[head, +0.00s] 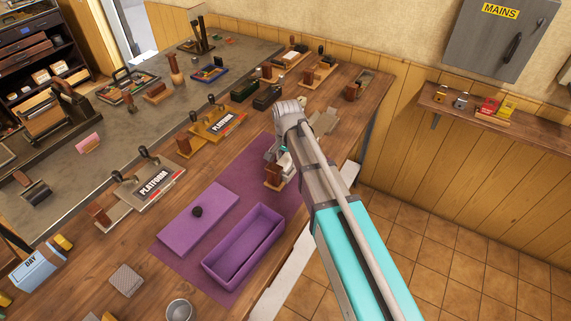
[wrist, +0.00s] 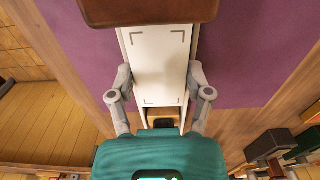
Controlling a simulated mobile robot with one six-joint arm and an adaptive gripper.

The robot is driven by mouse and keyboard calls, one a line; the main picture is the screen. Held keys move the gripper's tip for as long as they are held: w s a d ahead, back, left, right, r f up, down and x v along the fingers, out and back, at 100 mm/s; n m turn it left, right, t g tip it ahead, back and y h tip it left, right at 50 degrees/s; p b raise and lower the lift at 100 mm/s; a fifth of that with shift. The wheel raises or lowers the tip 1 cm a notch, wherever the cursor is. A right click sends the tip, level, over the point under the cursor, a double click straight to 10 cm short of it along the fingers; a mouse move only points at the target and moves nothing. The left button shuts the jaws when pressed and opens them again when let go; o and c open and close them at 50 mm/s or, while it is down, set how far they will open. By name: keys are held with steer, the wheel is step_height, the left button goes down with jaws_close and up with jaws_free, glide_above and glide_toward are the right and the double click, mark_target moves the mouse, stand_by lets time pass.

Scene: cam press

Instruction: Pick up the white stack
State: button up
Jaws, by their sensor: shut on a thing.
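The white stack (wrist: 158,52) is a pale slab with dark corner marks, seen from above in the wrist view. My gripper (wrist: 160,76) has a finger on each side of it, shut on its long edges. A brown wooden block (wrist: 150,10) covers its far end. In the head view my gripper (head: 281,153) is low over the right edge of the purple mat (head: 222,188), and my arm hides most of the stack. I cannot tell whether the stack is clear of the surface below.
Two devices marked PLATFORM, one grey (head: 150,187) and one yellow (head: 217,125), stand on the bench to the left. A wall shelf (head: 465,106) holds padlocks.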

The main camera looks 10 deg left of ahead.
mark_target(287, 160)
steer(key=shift+r, duration=0.15)
step_height(287, 160, up, 10)
steer(key=p, duration=1)
stand_by(0.6)
